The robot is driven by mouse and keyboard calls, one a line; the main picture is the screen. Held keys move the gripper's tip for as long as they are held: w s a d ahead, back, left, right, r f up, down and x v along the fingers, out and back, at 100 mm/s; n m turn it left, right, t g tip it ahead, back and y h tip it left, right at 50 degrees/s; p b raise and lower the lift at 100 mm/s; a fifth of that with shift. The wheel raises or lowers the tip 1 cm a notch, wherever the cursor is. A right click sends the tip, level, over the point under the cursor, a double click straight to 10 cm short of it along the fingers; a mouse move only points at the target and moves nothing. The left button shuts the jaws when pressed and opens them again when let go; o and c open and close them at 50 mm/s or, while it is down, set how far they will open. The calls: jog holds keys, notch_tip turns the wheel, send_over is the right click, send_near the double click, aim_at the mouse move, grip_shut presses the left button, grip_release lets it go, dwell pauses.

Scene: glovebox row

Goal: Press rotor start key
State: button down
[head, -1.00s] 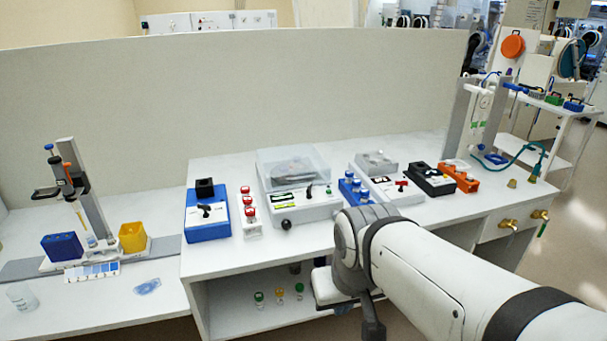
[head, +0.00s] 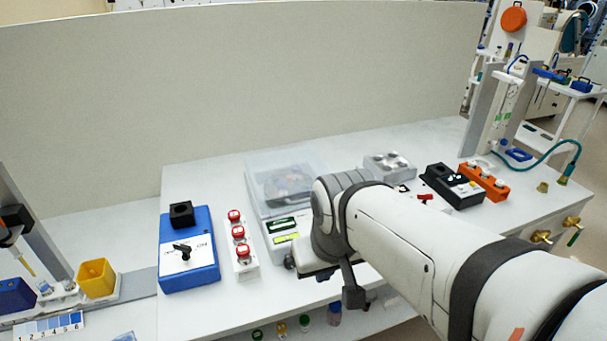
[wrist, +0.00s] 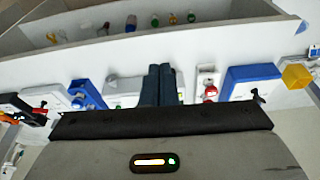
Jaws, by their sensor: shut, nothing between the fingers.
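The rotor machine, a pale grey box with a clear lid (head: 285,180), stands mid-bench in the head view. Its front panel carries a green display (head: 282,225) and a yellow-green label; my arm covers the panel's right part. I cannot make out the start key. The machine's pale body also shows in the wrist view (wrist: 124,88), partly behind my fingers. My gripper (wrist: 161,68) is shut and empty, with its dark fingers pointing toward the bench front near the machine. Contact cannot be told.
Left of the machine are a red-capped vial rack (head: 241,245) and a blue box with a black knob (head: 188,270). To the right stand a black box (head: 455,187) and an orange block (head: 484,182). Several vials sit on the shelf below the bench.

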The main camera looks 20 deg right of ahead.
jog(key=shift+s+a, duration=0.1)
jog(key=shift+s, duration=0.05)
jog(key=shift+a, duration=0.1)
jog(key=w+r+m+t+y+p, duration=0.2)
jog(key=w+m+y+p, duration=0.2)
jog(key=w+m, duration=0.7)
jog(key=w+d+f+m+t+h+p, duration=0.1)
jog(key=w+d+f+m+t+p, duration=0.1)
jog(key=w+d+m, duration=1.1)
jog(key=w+d+t+p, duration=0.1)
jog(key=d+t, duration=0.1)
jog(key=shift+w+d+f+h+p, duration=0.25)
jog(key=shift+d+f+h+p, duration=0.15)
jog(key=shift+f, duration=0.1)
